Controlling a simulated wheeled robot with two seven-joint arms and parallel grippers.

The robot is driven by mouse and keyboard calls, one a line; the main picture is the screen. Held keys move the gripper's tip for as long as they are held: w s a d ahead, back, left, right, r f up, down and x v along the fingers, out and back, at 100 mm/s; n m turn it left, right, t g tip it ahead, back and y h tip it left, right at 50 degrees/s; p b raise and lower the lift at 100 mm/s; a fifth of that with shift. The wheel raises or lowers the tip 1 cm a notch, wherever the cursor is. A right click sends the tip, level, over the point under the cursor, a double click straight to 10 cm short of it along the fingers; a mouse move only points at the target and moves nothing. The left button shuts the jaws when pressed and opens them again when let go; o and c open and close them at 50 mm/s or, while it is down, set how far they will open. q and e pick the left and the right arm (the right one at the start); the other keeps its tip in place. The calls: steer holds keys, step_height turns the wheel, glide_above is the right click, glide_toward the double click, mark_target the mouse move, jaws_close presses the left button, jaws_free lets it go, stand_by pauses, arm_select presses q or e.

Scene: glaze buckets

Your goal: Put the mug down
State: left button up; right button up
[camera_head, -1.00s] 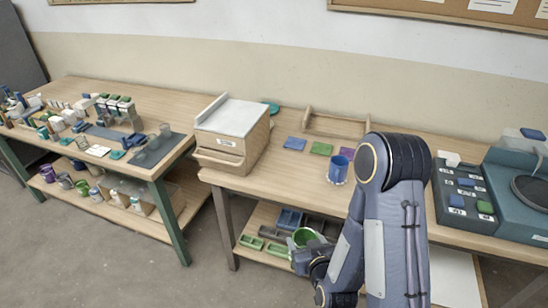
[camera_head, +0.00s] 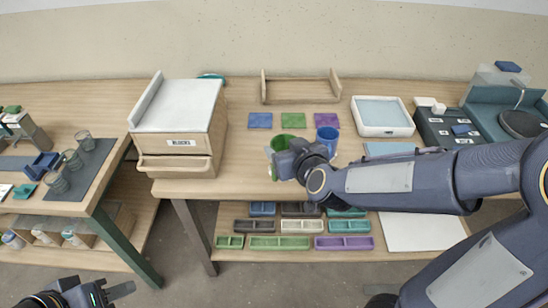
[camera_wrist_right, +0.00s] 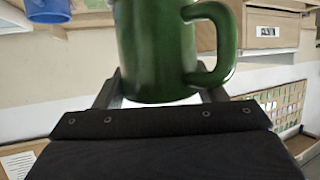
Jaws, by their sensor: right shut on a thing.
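My right gripper (camera_head: 284,161) is shut on a green mug (camera_head: 281,142) in front of the coloured tiles. The gripper hides part of the mug in the head view. In the right wrist view the green mug (camera_wrist_right: 155,50) fills the top middle between the fingers, its handle to the right. I cannot tell whether it touches the table. A blue mug (camera_head: 328,136) stands on the table (camera_head: 236,165), just right of the green one. My left gripper (camera_head: 112,292) is low at the bottom left, away from the tables; its opening is unclear.
Blue (camera_head: 260,120), green (camera_head: 293,120) and purple (camera_head: 326,120) tiles lie behind the mugs. A drawer box (camera_head: 182,142) stands left, a white tray (camera_head: 382,130) right. Several small trays (camera_head: 280,242) sit on the lower shelf. The table front between drawer box and gripper is clear.

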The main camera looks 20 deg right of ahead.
mark_target(283, 143)
steer(key=x, duration=0.2)
steer(key=b+x, duration=0.1)
steer(key=x, duration=0.2)
steer(key=d+x, duration=0.1)
steer(key=x, duration=0.1)
steer(key=shift+w+f+b, duration=0.25)
steer(key=shift+f+b, duration=0.05)
steer(key=shift+f, duration=0.1)
steer(key=w+f, duration=0.1)
steer(key=f, duration=0.2)
steer(key=w+f+b, duration=0.1)
steer(key=w+f, duration=0.3)
steer(key=f, duration=0.1)
steer(key=shift+f, duration=0.3)
steer(key=shift+s, duration=0.1)
steer(key=shift+f+b, duration=0.15)
steer(key=shift+b, duration=0.3)
steer(key=o, duration=1.2)
